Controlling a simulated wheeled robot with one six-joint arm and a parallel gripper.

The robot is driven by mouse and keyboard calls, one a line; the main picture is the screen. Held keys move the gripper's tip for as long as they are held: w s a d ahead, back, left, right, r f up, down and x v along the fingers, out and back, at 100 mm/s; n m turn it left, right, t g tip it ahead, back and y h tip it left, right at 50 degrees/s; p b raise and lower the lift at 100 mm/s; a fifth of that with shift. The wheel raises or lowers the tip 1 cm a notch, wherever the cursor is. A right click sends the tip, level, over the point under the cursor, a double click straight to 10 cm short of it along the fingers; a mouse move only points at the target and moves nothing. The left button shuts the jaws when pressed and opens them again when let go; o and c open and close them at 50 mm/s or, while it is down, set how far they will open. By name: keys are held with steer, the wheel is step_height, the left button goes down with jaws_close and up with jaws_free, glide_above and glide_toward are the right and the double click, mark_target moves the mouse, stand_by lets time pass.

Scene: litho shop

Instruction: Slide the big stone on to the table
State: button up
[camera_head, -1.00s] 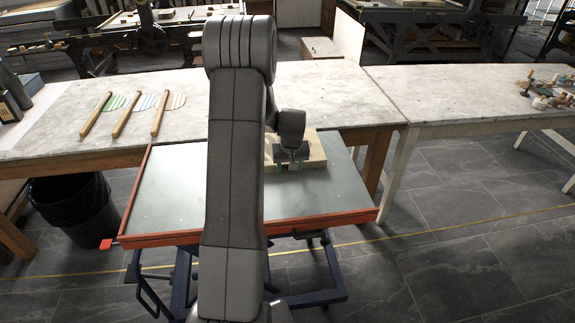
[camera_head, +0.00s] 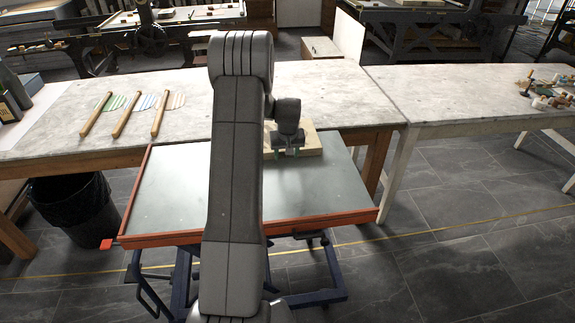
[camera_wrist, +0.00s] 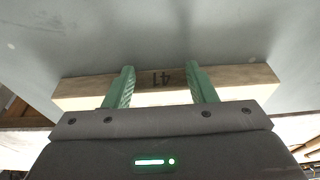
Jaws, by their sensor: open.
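The big stone (camera_head: 310,140) is a pale cream block at the far end of the lift cart's grey top (camera_head: 185,190), close to the table's front edge. I cannot tell whether it overlaps the table. My gripper (camera_head: 288,152) is over its near side and partly hides it. The table (camera_head: 330,90) has a pale, worn top.
Three wooden-handled tools (camera_head: 127,122) lie on the table's left part. A second table (camera_head: 470,95) with small bottles (camera_head: 548,98) stands at the right. A black bin (camera_head: 75,200) is left of the cart. The cart has an orange-red rim (camera_head: 250,229). The table behind the stone looks clear.

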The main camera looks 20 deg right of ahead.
steer(key=shift+w+r, duration=0.1)
steer(key=shift+w, duration=0.2)
steer(key=shift+w+d+p, duration=0.1)
steer(key=shift+w+d, duration=0.2)
steer(key=shift+w, duration=0.95)
steer(key=shift+w+d+p, duration=0.15)
steer(key=shift+w+d, duration=0.15)
steer(key=shift+w, duration=0.9)
steer(key=shift+w+d+p, duration=0.1)
steer(key=shift+w+d, duration=0.2)
steer(key=shift+w, duration=1.05)
steer(key=shift+w+d+p, duration=0.2)
steer(key=shift+w+d, duration=0.15)
steer(key=shift+w, duration=0.95)
steer(key=shift+w+d+p, duration=0.25)
steer(key=shift+w+d, duration=0.05)
steer(key=shift+w, duration=1.05)
steer(key=shift+w+d+p, duration=0.2)
steer(key=shift+w+d, duration=0.15)
steer(key=shift+w, duration=0.95)
steer(key=shift+r, duration=0.1)
